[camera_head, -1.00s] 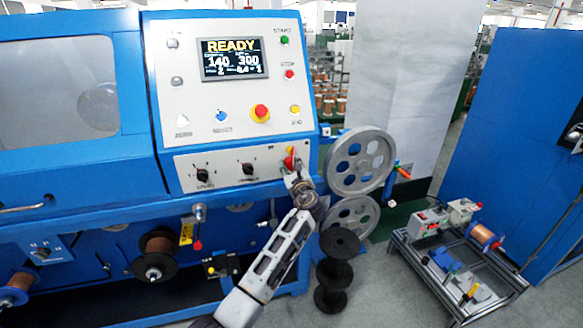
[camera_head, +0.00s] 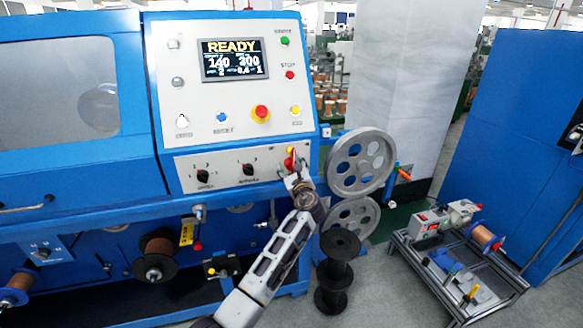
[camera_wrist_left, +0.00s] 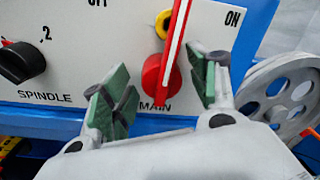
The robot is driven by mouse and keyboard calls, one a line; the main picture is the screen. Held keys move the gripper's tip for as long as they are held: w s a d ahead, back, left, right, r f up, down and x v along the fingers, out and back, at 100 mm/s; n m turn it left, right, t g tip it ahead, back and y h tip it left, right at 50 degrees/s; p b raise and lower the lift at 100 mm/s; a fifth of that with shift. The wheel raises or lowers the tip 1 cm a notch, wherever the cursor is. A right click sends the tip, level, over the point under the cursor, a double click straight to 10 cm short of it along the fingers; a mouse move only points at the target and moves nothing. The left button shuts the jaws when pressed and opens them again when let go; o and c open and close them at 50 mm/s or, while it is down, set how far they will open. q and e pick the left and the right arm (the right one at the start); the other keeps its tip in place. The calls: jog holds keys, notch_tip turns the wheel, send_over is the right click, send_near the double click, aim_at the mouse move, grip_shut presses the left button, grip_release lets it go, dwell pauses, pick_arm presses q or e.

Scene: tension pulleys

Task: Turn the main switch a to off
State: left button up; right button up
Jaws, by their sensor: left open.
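The main switch (camera_head: 290,160) is a red rotary handle with a white stripe and a yellow part behind it, at the lower right of the machine's control panel. In the left wrist view, the switch (camera_wrist_left: 170,75) stands nearly upright, its top leaning slightly right. "ON" is printed to its right, a partly cut "OFF" to its left and "MAIN" below, partly hidden. My left gripper (camera_wrist_left: 162,92) is open, with one green-padded finger on each side of the handle and gaps between. In the head view, my left gripper (camera_head: 293,176) reaches the switch from below. My right gripper is out of view.
The spindle knob (camera_wrist_left: 22,62) sits left of the switch. The panel also carries a yellow and red stop button (camera_head: 260,113) and a screen reading READY (camera_head: 234,58). Grey pulleys (camera_head: 361,162) are close on the right. A black spool (camera_head: 340,243) and a low cart (camera_head: 455,262) stand below.

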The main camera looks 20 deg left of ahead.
pick_arm(q)
jog(key=v, duration=0.7)
jog(key=shift+d, duration=0.15)
jog(key=shift+s, duration=0.15)
